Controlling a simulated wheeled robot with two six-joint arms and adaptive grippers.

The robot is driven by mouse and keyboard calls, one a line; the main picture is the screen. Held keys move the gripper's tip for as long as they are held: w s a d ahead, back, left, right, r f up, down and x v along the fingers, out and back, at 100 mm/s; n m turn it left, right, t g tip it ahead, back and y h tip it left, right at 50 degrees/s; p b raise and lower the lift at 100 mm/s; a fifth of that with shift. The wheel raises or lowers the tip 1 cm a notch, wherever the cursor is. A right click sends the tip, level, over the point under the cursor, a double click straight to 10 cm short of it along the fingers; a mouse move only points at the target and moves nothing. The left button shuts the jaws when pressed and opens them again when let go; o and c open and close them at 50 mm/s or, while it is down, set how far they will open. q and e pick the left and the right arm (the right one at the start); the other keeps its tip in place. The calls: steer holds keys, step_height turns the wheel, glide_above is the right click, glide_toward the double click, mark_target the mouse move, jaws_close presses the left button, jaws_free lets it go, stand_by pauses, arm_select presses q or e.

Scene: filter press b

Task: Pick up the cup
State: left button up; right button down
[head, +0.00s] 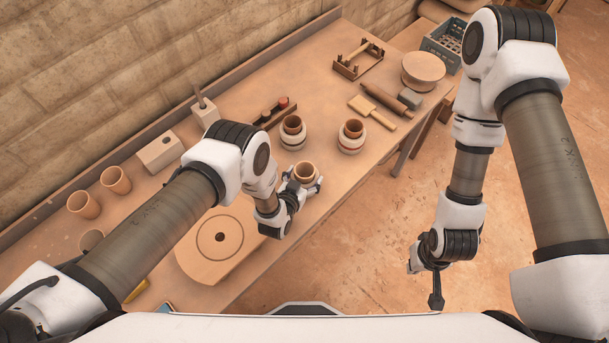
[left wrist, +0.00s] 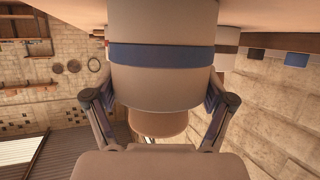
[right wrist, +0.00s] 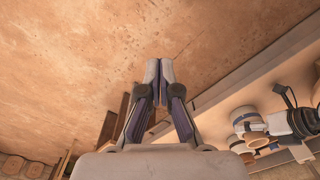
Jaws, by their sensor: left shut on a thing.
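A cup (head: 305,173) with a brown open top stands near the front edge of the workbench. My left gripper (head: 303,184) has its fingers on both sides of it. In the left wrist view the cup (left wrist: 160,80) is pale with a blue band, and a finger presses on each side; a narrower brown part shows below. I cannot tell whether its base touches the bench. Two similar cups stand behind it: a grey-banded one (head: 293,132) and a red-banded one (head: 351,136). My right gripper (right wrist: 160,70) is shut and empty, out over the floor (head: 350,260).
A round wheel plate (head: 218,250) lies left of my left gripper. Plain brown cups (head: 115,180) and a wooden block (head: 160,152) stand along the back. A paddle (head: 372,113), a rolling pin (head: 385,99) and a round board (head: 423,70) lie to the right.

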steer(key=c, duration=1.4)
jaws_free()
steer(key=shift+w, duration=0.1)
steer(key=o, duration=0.9)
steer(key=shift+n+t+y, duration=0.5)
steer(key=shift+t+y, duration=0.1)
steer(key=shift+t, duration=0.2)
steer(key=w, duration=0.1)
steer(key=w+a+f, duration=0.1)
steer(key=w, duration=0.1)
steer(key=w+f, duration=0.1)
steer(key=shift+w+a, duration=0.4)
steer(key=shift+o, duration=0.2)
steer(key=n+y, duration=1.2)
steer(key=n, duration=0.4)
glide_toward(297, 170)
steer(key=x, duration=0.7)
steer(key=shift+s+a, duration=0.1)
steer(key=shift+a, duration=0.2)
steer(key=shift+d, duration=0.1)
steer(key=c, duration=1)
